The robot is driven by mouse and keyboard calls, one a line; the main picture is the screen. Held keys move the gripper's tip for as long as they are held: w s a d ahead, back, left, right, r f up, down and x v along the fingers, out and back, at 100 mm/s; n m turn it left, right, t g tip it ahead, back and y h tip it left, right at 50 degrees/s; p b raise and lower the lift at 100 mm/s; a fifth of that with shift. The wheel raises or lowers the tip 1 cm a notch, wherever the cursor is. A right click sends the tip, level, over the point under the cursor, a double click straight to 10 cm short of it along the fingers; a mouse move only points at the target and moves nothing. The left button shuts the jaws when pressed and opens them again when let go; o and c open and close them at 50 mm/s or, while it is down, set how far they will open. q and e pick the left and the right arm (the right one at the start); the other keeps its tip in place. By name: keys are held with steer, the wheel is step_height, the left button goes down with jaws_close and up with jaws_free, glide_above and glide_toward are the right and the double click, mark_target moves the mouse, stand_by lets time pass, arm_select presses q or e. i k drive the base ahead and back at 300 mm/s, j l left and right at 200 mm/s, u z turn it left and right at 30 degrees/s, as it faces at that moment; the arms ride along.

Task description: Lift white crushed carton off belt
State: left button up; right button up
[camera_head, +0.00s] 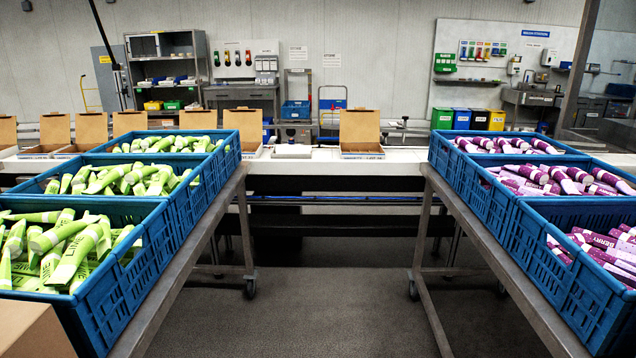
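A low white carton (292,150) lies on the belt (406,156) near the middle of the view. It looks flat, with no raised lid; its exact shape is too small to tell. An open brown carton (362,134) with its lid up stands to its right. Another brown carton (244,128) with a raised lid stands close to its left. Neither of my grippers shows in the head view.
Blue crates (122,288) of green lolly tubes stand on a rack at left. Blue crates (562,283) of purple tubes stand on a rack at right. More open cartons (91,130) line the belt at left. The floor (325,300) between the racks is clear.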

mark_target(280, 151)
steer(key=i, duration=1.95)
